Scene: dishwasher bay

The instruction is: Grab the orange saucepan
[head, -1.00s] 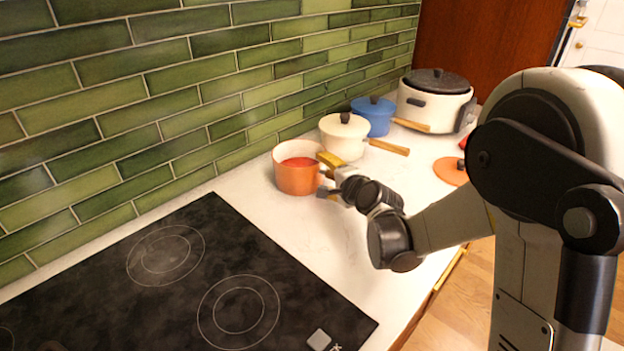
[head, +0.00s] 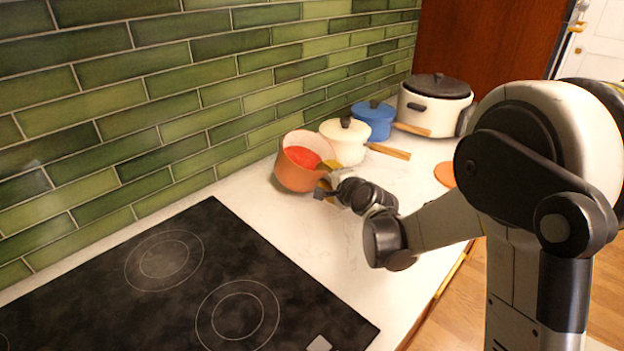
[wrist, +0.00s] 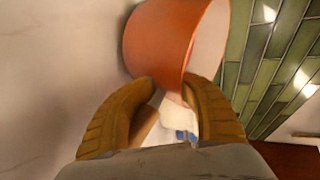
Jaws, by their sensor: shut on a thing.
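The orange saucepan (head: 293,178) is in the head view, on the counter side beside the tiled wall, with its lid off and red showing inside. The wrist view shows the saucepan (wrist: 160,40) just beyond my yellow fingertips (wrist: 170,88). The exact grip spot is hidden by the fingers. I cannot tell whether the saucepan's lower edge still touches the counter.
A cream pot (head: 344,147) stands close behind the saucepan, its wooden handle pointing right. A blue pot (head: 374,122) and a large white cooker (head: 433,108) stand farther back. An orange lid (head: 445,173) lies right.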

